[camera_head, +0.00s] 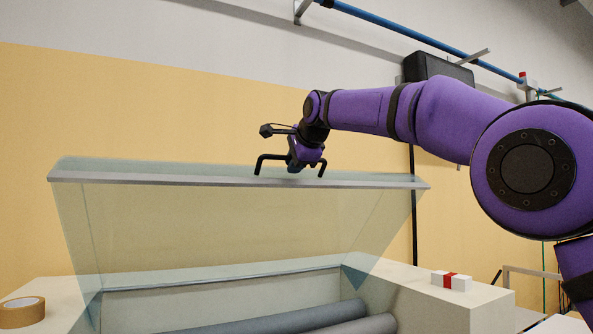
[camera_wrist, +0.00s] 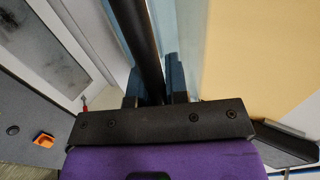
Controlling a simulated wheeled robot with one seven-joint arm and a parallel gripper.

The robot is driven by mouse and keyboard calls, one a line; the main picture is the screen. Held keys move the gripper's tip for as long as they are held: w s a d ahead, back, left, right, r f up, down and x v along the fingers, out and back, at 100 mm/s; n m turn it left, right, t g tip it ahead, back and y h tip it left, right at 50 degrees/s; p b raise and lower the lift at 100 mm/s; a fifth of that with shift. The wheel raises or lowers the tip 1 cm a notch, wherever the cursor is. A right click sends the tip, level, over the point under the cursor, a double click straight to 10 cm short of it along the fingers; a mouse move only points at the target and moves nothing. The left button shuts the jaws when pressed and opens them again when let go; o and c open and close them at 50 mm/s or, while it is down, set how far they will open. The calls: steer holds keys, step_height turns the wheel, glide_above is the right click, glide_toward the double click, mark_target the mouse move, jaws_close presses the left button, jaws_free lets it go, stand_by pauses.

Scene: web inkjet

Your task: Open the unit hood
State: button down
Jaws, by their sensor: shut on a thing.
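The unit hood (camera_head: 240,215) is a clear, greenish panel with a grey front edge. In the head view it stands raised and tilted above the open unit, whose inside shows dark grey rollers (camera_head: 290,322). A black bar handle (camera_head: 268,157) is fixed on the hood's front edge. In the wrist view the handle (camera_wrist: 136,35) runs as a black bar between my two bluish fingers (camera_wrist: 155,95). The exact finger contact is hidden.
A roll of brown tape (camera_head: 22,311) lies on the unit's left top. A small white box with a red band (camera_head: 451,281) lies on the right top. A blue pipe (camera_head: 420,38) and a black box (camera_head: 438,69) are on the wall behind.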

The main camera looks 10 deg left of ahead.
steer(key=shift+w+r, duration=0.1)
steer(key=shift+r, duration=0.05)
stand_by(0.3)
steer(key=c, duration=1.1)
jaws_free()
steer(key=v, duration=1)
steer(key=shift+s+d+r, duration=0.15)
steer(key=shift+s, duration=0.15)
steer(key=shift+c, duration=0.5)
